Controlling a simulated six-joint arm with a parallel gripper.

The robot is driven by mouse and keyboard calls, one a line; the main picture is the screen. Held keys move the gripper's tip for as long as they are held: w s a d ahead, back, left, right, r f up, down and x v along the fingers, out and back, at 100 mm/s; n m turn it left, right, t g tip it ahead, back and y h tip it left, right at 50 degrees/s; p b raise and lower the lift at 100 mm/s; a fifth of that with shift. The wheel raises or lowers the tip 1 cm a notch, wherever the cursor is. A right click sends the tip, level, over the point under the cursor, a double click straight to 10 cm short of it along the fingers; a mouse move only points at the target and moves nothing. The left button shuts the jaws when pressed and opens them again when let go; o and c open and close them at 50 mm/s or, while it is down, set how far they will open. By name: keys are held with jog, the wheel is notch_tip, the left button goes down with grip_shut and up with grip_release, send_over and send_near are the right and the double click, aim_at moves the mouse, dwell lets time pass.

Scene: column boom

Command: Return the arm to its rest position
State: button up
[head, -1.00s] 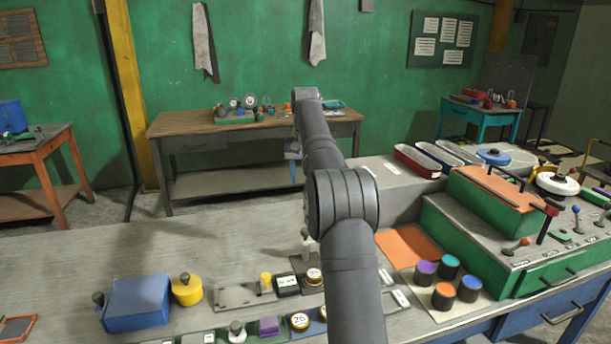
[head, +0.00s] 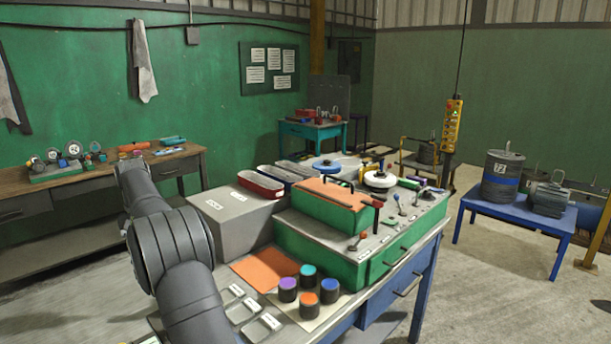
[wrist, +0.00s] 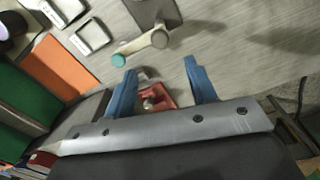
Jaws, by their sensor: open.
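My gripper (wrist: 160,92) shows in the wrist view as two blue fingers spread apart with nothing between them. It hangs above the grey workbench top (wrist: 235,50). In the head view my dark grey arm rises along the left side, and the gripper itself is hidden behind it or too small to make out. Past the fingers in the wrist view, a small red part with a light knob (wrist: 155,98) shows lower down, apart from the fingers. A teal-tipped lever (wrist: 140,48) lies on the bench beyond the left finger.
In the head view, a green console (head: 330,235) with levers, an orange mat (head: 263,270) and several dark pots with coloured tops (head: 308,297) stand right of my arm. A grey box (head: 235,222) is close beside it. A yellow pendant (head: 453,125) hangs farther right.

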notch_tip(320, 180, down, 10)
jog(key=shift+f, duration=0.15)
dwell(0.5)
notch_tip(320, 180, up, 18)
notch_tip(320, 180, down, 18)
jog(key=shift+r, duration=0.2)
jog(key=shift+f, duration=0.25)
jog(key=m, duration=0.8)
jog(key=shift+r, duration=0.1)
jog(key=m, duration=0.4)
jog(key=shift+d+m, duration=0.1)
jog(key=shift+m, duration=1.8)
